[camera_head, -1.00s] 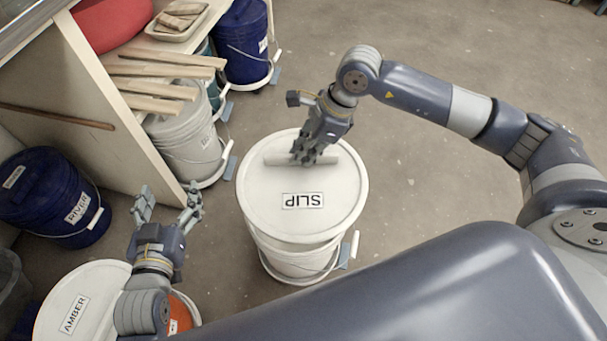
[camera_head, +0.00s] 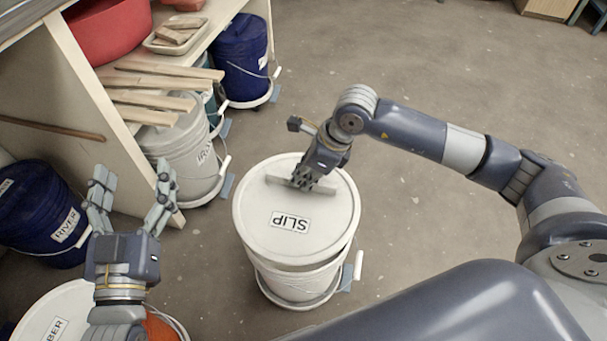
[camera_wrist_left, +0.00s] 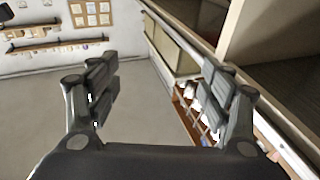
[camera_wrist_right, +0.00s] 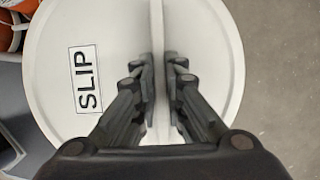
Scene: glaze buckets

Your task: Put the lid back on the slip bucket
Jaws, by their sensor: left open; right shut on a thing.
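The white round lid (camera_head: 270,235) with a SLIP label lies over the mouth of the white slip bucket (camera_head: 290,280) in the head view. A thin shadowed band shows under its front rim, so I cannot tell whether it is fully seated. My right gripper (camera_head: 303,183) is shut on the lid's raised bar handle (camera_head: 320,189). In the right wrist view the fingers (camera_wrist_right: 161,85) pinch this handle from both sides, and the lid (camera_wrist_right: 205,40) fills most of the picture. My left gripper (camera_head: 130,195) is open and empty at the left, apart from the bucket; its fingers (camera_wrist_left: 160,95) show spread in its wrist view.
A blue RIVER bucket (camera_head: 35,205) and a white AMBER lid (camera_head: 40,310) are at the left. A shelf with wooden slats (camera_head: 150,95) stands behind, with a grey bucket (camera_head: 185,160) and a blue bucket (camera_head: 243,60) beside it. The floor to the right is clear.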

